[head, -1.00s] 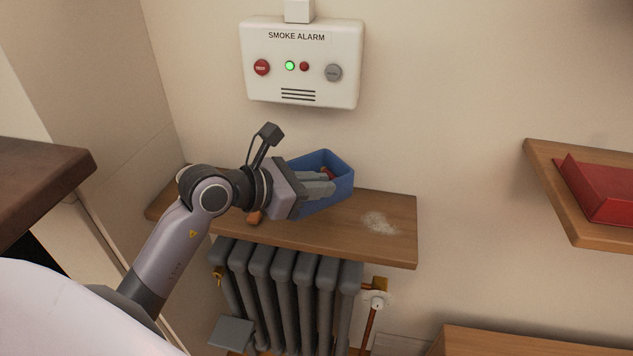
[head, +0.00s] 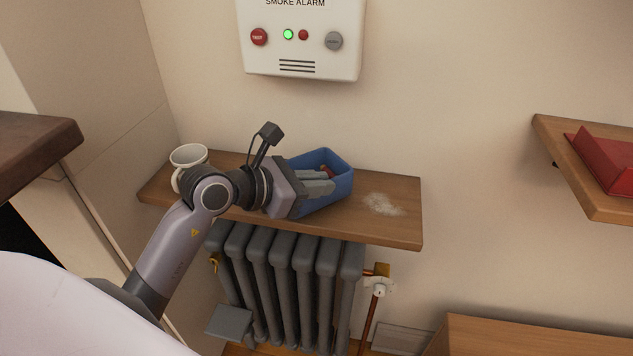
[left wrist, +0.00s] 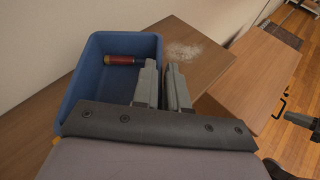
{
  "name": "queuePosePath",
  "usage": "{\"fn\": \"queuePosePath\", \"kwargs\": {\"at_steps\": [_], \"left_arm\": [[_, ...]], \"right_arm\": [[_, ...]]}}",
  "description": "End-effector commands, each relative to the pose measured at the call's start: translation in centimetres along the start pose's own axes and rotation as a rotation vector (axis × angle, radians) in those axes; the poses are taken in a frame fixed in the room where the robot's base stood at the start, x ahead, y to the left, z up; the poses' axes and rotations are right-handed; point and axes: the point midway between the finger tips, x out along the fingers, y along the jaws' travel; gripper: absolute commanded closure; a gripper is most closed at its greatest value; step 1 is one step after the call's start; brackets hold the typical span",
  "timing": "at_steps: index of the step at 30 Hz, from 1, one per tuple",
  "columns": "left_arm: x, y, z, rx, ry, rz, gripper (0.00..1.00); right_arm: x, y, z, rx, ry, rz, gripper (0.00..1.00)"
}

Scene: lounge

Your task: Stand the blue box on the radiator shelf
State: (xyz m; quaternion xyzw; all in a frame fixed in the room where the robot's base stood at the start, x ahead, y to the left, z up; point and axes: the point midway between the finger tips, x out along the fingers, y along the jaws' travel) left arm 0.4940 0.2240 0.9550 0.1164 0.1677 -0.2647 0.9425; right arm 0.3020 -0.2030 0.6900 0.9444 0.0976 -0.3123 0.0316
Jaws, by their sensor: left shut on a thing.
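The blue box (head: 339,183) is an open-topped bin at the radiator shelf (head: 395,225), a brown wooden board above the radiator. My left gripper (head: 318,187) is shut on the box's wall. In the left wrist view, the blue box (left wrist: 92,75) is at left, and the fingers of my left gripper (left wrist: 163,88) straddle its near-right wall, one inside and one outside. A red cylinder with a coloured end (left wrist: 125,60) lies inside the box. The box's base is hidden, so I cannot tell whether it touches the shelf.
A white mug (head: 188,155) stands at the shelf's left end. A pale powdery patch (head: 383,204) marks the shelf right of the box. The smoke alarm (head: 300,50) hangs above, the grey radiator (head: 285,285) below. A red object (head: 605,165) sits on another shelf at right.

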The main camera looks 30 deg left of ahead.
Motion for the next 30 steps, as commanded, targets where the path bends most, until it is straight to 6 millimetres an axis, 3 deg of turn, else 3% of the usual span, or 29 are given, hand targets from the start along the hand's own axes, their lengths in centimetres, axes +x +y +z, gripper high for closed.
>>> {"fn": "queuePosePath", "kwargs": {"at_steps": [14, 15, 17, 26, 30], "left_arm": [[0.4, -0.1, -0.9, 0.002, -0.002, 0.001, 1.00], [0.3, -0.1, -0.8, 0.002, -0.003, 0.001, 0.78], [0.3, -0.1, -0.8, 0.001, -0.002, 0.001, 0.58], [0.3, -0.1, -1.0, -0.001, 0.003, -0.001, 0.57], [-0.7, -0.1, -1.0, 0.000, 0.002, 0.001, 0.57]], "right_arm": [[0.5, 0.0, 0.7, 0.000, 0.001, 0.000, 1.00], [0.5, 0.0, 0.6, 0.000, 0.000, 0.000, 1.00], [0.5, 0.0, 0.6, 0.000, 0.001, 0.000, 1.00], [0.5, 0.0, 0.6, 0.000, 0.001, 0.000, 1.00], [0.6, 0.0, 0.7, -0.001, 0.001, 0.000, 1.00]]}}
